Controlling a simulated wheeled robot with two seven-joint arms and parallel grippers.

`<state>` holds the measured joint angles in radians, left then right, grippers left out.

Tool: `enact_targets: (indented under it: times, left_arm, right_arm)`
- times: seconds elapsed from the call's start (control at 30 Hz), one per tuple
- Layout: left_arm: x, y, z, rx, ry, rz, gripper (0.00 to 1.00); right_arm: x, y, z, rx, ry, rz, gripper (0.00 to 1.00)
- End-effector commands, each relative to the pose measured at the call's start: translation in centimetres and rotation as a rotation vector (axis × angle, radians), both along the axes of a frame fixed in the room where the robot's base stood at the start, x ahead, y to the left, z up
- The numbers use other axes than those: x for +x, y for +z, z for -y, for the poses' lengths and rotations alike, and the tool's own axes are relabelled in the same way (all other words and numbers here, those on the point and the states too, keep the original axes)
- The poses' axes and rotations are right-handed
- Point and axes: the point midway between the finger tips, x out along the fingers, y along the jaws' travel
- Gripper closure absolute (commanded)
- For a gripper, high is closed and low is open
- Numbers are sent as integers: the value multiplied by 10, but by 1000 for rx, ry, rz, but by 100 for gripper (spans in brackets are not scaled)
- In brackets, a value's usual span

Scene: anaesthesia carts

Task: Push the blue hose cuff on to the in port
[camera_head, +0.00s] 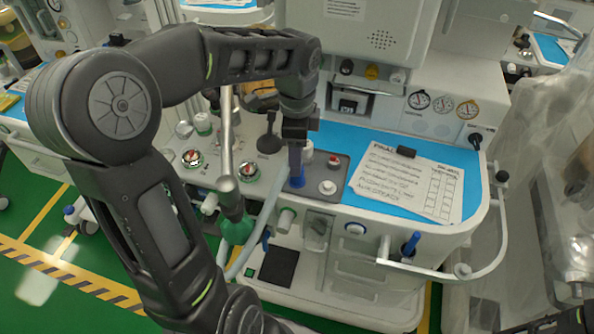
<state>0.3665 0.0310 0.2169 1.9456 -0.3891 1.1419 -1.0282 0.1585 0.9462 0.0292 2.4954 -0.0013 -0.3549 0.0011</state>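My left gripper (296,172) points down over the grey panel (343,174) on the cart's worktop. Its fingers are shut on the blue hose cuff (297,183), of which the lower part shows below the fingertips. A pale hose (268,213) runs beside the cuff and down in front of the cart. White fittings stand close by: one on the panel (328,188) to the right, and a stub port (286,220) on the front edge below. I cannot read which one is the in port. The fingers hide the cuff's upper part. My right gripper is out of view.
A green bag (237,229) hangs under a metal post left of the hose. A paper chart (409,182) lies on the blue mat at right. A white rail (449,272) with a blue fitting (411,243) sticks out at front right. Knobs and gauges crowd the left worktop.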

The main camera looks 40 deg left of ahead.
Motion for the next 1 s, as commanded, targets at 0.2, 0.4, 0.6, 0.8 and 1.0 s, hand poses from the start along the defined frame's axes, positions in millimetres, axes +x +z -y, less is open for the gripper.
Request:
enact_targets:
  times: [0.2,0.4,0.6,0.8,1.0]
  left_arm:
    - [-1,-8,-1,0,0,-2,45]
    - [-2,-38,-2,-1,0,-3,45]
    - [-1,-52,-2,0,0,0,45]
    - [-1,-52,-2,1,0,1,45]
    - [-1,-52,-2,1,0,1,45]
  right_arm:
    - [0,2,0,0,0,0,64]
    - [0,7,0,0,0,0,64]
    - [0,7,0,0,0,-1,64]
    - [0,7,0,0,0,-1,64]
    - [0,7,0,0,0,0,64]
